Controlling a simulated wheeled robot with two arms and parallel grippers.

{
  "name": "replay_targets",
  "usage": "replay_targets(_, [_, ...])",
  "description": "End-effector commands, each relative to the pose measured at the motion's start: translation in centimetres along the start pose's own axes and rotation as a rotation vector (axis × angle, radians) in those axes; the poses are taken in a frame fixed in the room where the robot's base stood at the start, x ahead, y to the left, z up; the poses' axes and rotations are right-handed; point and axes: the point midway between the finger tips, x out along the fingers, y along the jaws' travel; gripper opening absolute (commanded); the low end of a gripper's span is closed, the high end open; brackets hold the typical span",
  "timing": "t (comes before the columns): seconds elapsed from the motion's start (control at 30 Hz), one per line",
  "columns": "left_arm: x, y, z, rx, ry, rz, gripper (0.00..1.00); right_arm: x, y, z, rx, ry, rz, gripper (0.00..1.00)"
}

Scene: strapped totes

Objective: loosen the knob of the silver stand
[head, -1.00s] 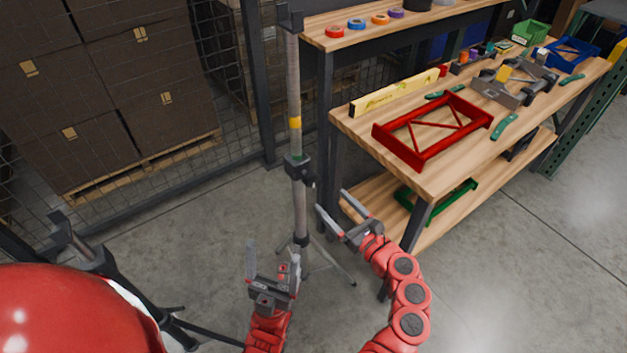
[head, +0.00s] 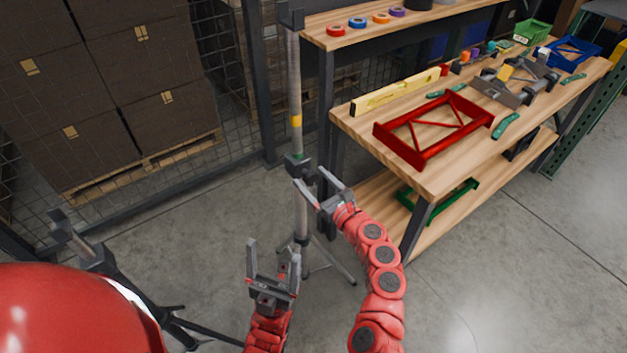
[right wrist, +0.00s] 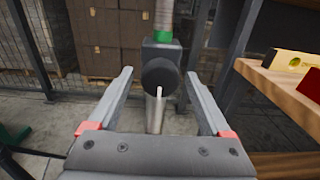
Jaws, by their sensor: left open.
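The silver stand (head: 296,90) rises upright left of the workbench, with a dark collar (head: 297,166) partway up its pole. In the right wrist view the stand's round black knob (right wrist: 160,75) faces the camera, between and just beyond the fingers. My right gripper (head: 318,178) is open, just below and right of the collar; its open fingers also show in the right wrist view (right wrist: 159,90), with nothing between them. My left gripper (head: 272,256) is open and empty, lower and left of the pole.
The wooden workbench (head: 440,180) stands right of the stand, bearing a red frame (head: 396,151), a yellow level (head: 388,95) and tools. Strapped cartons (head: 165,110) stand behind a mesh fence at left. A dark stand (head: 90,255) is at lower left. The stand's tripod legs spread over the floor.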

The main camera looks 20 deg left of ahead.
Motion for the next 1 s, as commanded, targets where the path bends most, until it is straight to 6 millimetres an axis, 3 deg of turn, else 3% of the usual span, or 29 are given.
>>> replay_targets(0.07, [0.0, 0.0, 0.0, 0.0, 0.0, 0.0, 0.83, 0.0, 0.0, 0.0, 0.0, 0.0, 0.0, 0.67])
replay_targets(0.43, [0.0, 0.0, 0.0, 0.0, 0.0, 0.0, 0.83, 0.0, 0.0, 0.0, 0.0, 0.0, 0.0, 0.01])
replay_targets(0.77, [-0.3, 0.0, 0.1, 0.0, 0.0, 0.0, 0.83, 0.0, 0.0, -0.1, -0.042, -0.001, 0.0, 0.0])
replay_targets(1.0, [-1.1, 0.1, 0.2, 0.0, 0.0, 0.0, 0.83, 0.0, 0.0, -0.1, -0.184, -0.002, 0.001, 0.0])
